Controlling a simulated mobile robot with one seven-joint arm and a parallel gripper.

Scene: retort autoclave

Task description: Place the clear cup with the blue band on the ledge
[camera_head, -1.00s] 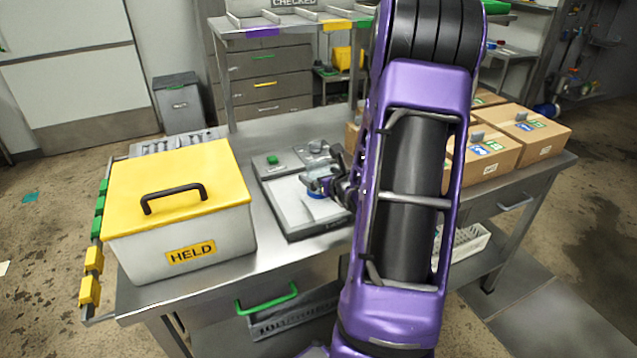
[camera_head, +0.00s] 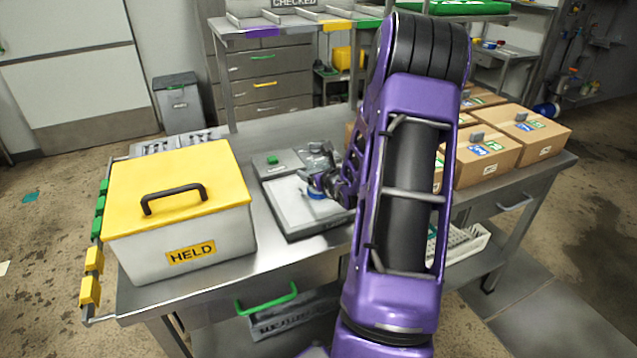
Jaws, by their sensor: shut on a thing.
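The clear cup with the blue band (camera_head: 316,194) is small in view at the grey device with the white plate, on the steel table. My gripper (camera_head: 324,182) is shut on the cup, and its fingers and wrist cover much of it. I cannot tell whether the cup touches the plate (camera_head: 290,204). Which surface is the ledge is not clear; a raised shelf with coloured tabs and a "CHECKED" sign (camera_head: 294,4) stands behind the table.
A white box with a yellow lid marked HELD (camera_head: 178,212) stands left of the device. Cardboard boxes (camera_head: 485,158) stand on the right. My purple arm hides the middle right of the table. Bare steel (camera_head: 270,262) shows in front of the device.

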